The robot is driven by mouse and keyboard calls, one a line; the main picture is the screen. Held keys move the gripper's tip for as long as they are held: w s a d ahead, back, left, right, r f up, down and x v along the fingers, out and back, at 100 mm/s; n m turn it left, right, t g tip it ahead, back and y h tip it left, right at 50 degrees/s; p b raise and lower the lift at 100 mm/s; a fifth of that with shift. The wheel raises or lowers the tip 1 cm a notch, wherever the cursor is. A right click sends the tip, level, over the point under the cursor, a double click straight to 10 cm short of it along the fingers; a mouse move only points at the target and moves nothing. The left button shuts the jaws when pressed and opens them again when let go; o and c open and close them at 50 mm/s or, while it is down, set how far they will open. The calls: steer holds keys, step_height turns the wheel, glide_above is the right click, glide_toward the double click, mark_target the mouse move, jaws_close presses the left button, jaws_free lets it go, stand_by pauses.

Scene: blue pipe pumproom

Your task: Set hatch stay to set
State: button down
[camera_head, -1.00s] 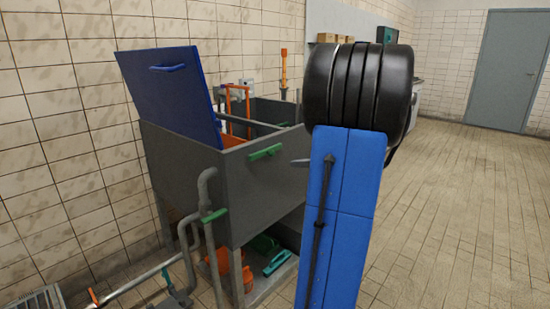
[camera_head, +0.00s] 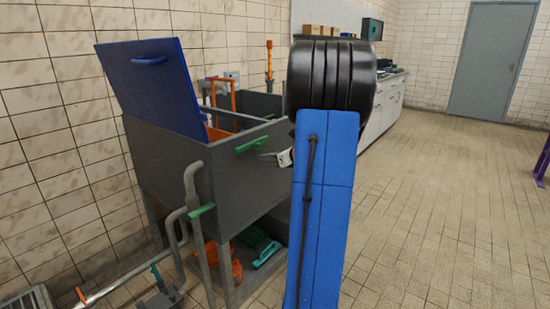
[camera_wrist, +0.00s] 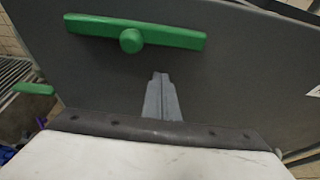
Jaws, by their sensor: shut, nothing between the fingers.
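The blue hatch lid (camera_head: 155,88) stands raised and tilted at the left end of the dark grey tank (camera_head: 185,155). A green T-shaped handle (camera_head: 262,144) is on the tank's front wall; it looks like the hatch stay, but I cannot be sure. In the wrist view the green handle (camera_wrist: 175,36) is near the top, with a round hub on its bar, which lies nearly level and slightly tilted. My gripper (camera_wrist: 160,75) is shut and empty, pointing at the wall just below the handle, apart from it. In the head view my gripper (camera_head: 270,156) shows partly beside my arm.
A second green handle (camera_head: 202,210) sits on a grey pipe (camera_head: 192,187) at the tank's front; it also shows in the wrist view (camera_wrist: 34,89). Orange and green items (camera_head: 268,254) lie under the tank. Open tiled floor (camera_head: 440,220) spreads to the right.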

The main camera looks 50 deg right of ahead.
mark_target(255, 145)
steer(key=shift+r, duration=2.05)
steer(key=shift+r, duration=0.1)
